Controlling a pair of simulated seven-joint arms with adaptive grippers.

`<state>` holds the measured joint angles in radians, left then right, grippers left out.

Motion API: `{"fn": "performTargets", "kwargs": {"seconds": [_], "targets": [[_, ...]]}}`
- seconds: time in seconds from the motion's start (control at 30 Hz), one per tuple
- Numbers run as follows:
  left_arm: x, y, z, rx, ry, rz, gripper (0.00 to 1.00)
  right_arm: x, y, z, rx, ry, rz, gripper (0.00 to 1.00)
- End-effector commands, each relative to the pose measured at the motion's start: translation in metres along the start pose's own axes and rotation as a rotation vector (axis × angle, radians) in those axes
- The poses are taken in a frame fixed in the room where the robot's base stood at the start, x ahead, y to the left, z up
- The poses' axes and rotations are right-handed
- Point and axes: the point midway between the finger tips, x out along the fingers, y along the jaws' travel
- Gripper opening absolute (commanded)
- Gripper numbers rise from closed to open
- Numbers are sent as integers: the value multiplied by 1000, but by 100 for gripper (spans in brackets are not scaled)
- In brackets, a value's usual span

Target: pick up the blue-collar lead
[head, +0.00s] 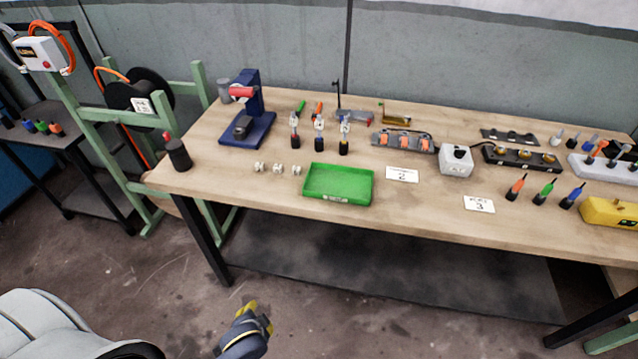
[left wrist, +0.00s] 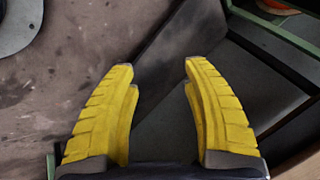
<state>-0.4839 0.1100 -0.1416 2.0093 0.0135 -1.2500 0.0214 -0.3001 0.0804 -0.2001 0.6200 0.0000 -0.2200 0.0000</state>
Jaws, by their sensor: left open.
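Three small upright leads with black lower parts and pale tops stand in a row on the wooden table (head: 240,180). The middle one appears to have a blue collar (head: 319,138); details are too small to be sure. A red-marked lead (head: 295,138) stands to its left and a yellow-marked one (head: 343,145) to its right. My left gripper (head: 257,315) is open and empty, low in front of the table and well away from the leads. In the left wrist view its yellow fingers (left wrist: 158,72) are spread over floor and a dark shelf, with no lead between them. My right gripper is not in view.
A green tray (head: 338,201) and several small white pieces (head: 278,168) lie in front of the leads. A blue press (head: 247,125) stands to their left. Orange, green and blue-topped black pieces (head: 543,193) stand at the right. The table's front edge lies between gripper and leads.

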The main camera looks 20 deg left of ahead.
Motion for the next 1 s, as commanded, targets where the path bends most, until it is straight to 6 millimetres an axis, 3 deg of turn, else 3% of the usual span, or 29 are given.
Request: {"fn": "performTargets", "kwargs": {"seconds": [0.33, 0.67, 1.0], "targets": [[-77, -99, -76, -108, 94, -135, 49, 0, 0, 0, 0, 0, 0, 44], [-100, -162, -161, -287, 216, -161, 49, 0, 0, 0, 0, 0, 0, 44], [-124, -238, -286, -524, 392, -120, 49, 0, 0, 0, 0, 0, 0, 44]]}}
